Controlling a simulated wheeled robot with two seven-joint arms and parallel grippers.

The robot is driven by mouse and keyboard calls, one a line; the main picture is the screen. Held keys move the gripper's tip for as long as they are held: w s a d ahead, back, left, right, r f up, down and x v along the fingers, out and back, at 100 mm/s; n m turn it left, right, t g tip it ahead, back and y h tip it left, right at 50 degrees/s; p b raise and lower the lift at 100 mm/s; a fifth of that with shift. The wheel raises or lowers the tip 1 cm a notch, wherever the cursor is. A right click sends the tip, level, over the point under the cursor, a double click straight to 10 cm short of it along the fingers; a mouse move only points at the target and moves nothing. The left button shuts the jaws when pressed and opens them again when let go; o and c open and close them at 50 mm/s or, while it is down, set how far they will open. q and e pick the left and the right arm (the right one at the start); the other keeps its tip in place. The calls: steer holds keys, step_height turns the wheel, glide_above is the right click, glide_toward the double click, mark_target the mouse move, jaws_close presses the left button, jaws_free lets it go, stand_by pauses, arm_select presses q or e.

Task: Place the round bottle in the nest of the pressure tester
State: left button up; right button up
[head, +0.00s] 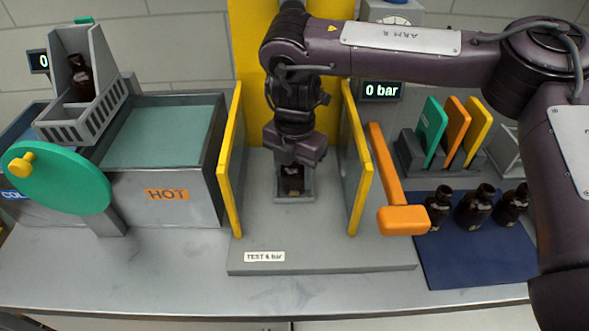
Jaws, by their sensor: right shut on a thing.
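My right gripper (293,163) reaches down between the yellow side panels of the pressure tester (330,255). It is shut on a dark amber bottle (292,183). The bottle is upright, its top hidden by the gripper. Its lower part shows at the small grey square nest (295,199), within the nest's outline. I cannot tell whether it rests on the nest's floor. The tester has a "TEST 4 bar" label at its front, and a display (382,90) beside it reads 0 bar. My left gripper is not in view.
An orange lever (402,220) stands right of the tester. Several dark bottles (474,208) stand on a blue mat (470,262). Coloured plates (457,128) stand in a rack behind. At left are a HOT bath (168,212), a green wheel (70,185) and a grey basket (62,130) holding a bottle (80,80).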

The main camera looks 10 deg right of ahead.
steer(key=o, duration=1)
steer(key=shift+f, duration=0.1)
step_height(320, 180, up, 8)
steer(key=shift+f+p, duration=0.1)
steer(key=shift+p, duration=0.3)
